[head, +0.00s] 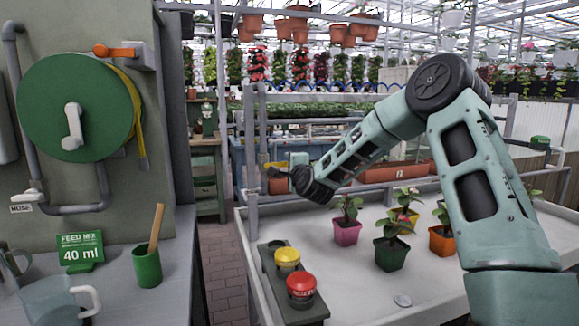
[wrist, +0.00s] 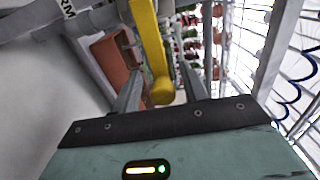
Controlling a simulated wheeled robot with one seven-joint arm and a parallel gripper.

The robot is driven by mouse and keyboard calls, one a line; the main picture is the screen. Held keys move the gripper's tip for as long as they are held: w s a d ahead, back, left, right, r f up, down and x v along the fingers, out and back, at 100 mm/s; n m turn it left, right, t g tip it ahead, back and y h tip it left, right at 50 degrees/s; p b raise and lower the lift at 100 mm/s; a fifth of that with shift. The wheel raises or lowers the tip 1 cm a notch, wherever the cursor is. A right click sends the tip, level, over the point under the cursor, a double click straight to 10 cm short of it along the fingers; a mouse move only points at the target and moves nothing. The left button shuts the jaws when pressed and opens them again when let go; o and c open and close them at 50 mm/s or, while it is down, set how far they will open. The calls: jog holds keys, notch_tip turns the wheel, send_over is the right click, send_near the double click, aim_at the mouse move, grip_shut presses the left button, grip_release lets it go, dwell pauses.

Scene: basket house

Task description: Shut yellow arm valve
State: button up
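The yellow valve lever (wrist: 150,45) comes down from the top of the wrist view on a grey pipe. Its rounded end shows between the two fingers of my gripper (wrist: 160,88). The fingers are apart, with gaps on both sides of the lever, and I see no grip on it. In the head view my gripper (head: 272,172) reaches left at the far left end of the white bench. The lever is too small there to make out clearly, and the valve body is mostly out of view.
The white bench (head: 350,285) holds several potted plants, and yellow (head: 287,259) and red (head: 301,287) buttons. A green hose reel (head: 75,105) is on the left wall. A brick aisle (head: 222,260) lies between.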

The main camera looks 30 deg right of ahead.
jog(key=b+v, duration=0.1)
jog(key=v, duration=1.6)
jog(key=shift+s, duration=0.2)
jog(key=shift+a+r, duration=0.1)
jog(key=shift+r, duration=0.05)
